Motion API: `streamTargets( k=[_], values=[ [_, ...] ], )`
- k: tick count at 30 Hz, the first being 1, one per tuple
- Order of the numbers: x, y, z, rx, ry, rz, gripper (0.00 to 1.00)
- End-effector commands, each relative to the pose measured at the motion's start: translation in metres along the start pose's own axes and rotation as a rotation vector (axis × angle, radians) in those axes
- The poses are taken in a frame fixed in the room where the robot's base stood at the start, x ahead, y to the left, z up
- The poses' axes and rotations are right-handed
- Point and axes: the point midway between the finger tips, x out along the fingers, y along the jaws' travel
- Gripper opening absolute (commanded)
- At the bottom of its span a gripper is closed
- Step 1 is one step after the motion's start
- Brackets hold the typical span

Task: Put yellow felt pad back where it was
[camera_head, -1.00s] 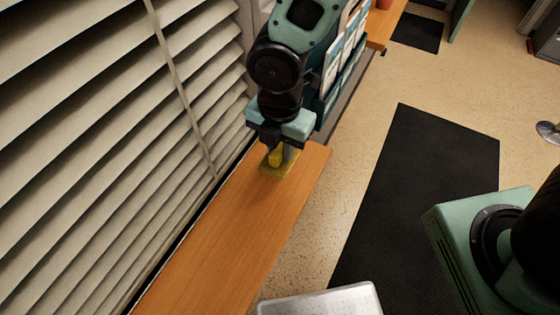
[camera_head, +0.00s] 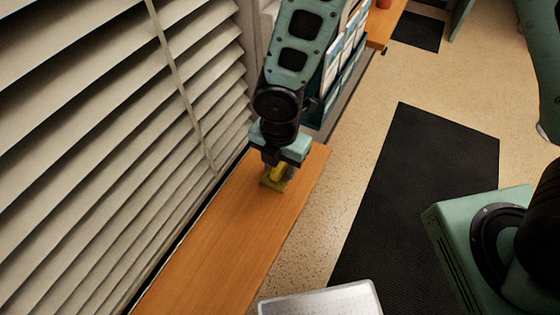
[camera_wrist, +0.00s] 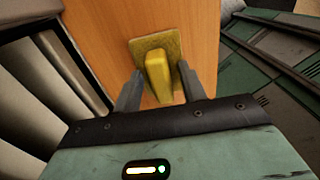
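The yellow felt pad (camera_head: 274,184) is a flat, dull-yellow square with a brighter yellow upright grip block on it. It lies on, or very close above, the wooden ledge (camera_head: 222,240), near the ledge's far end. My gripper (camera_head: 279,175) points down over it. In the wrist view the pad (camera_wrist: 158,70) is ahead, and the fingers of my gripper (camera_wrist: 160,68) stand on either side of its block. Wood shows between the block and the right finger, so the gripper looks open around it. Contact at the left finger is unclear.
Slatted blinds (camera_head: 100,130) run close along the ledge's left side. A rack of leaflets (camera_head: 343,65) stands just beyond its far end. A black floor mat (camera_head: 425,190) lies to the right, and a pale metal surface (camera_head: 320,302) is at the bottom. The near ledge is bare.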

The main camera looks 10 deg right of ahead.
Motion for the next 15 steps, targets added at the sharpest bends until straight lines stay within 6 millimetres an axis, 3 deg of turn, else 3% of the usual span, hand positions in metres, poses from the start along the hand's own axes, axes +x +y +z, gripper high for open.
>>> streamTargets(
  k=[10, 15],
  values=[
    [-0.007, 0.0, 0.0, 0.002, 0.0, 0.0, 0.41],
    [-0.035, 0.001, 0.001, 0.003, -0.001, 0.005, 0.41]
  ],
)
